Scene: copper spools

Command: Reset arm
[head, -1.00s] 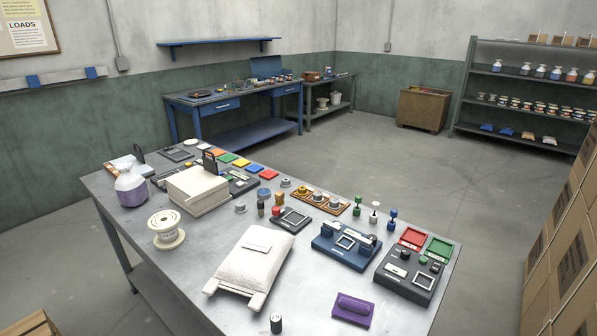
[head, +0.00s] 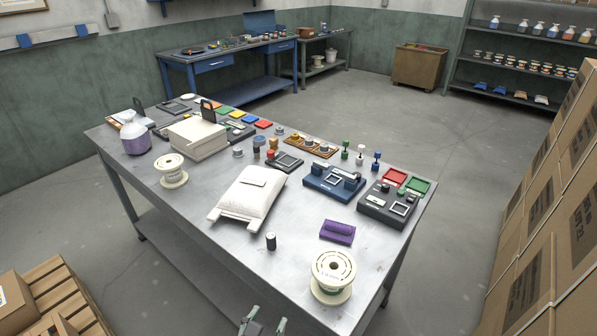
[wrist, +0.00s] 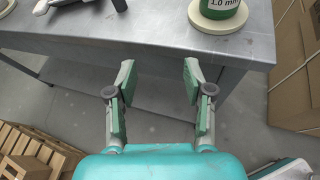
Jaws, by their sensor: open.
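My gripper (head: 263,322) shows at the bottom edge of the head view, in front of the near edge of the metal table (head: 200,235). In the wrist view my gripper (wrist: 158,88) is open, with its two green-padded fingers wide apart and nothing between them. The fingers point at the table's near edge (wrist: 150,42). A large cream spool (head: 333,276) stands upright on the table's near right corner. Its base and green label (wrist: 218,12) show at the top of the wrist view, apart from the fingers. Another cream spool (head: 171,171) stands at the table's left.
A white sack (head: 248,195), a dark small cylinder (head: 271,241) and a purple block (head: 337,231) lie on the table. Stacked cartons (head: 545,220) rise at the right. A wooden pallet (head: 55,290) stands at the lower left.

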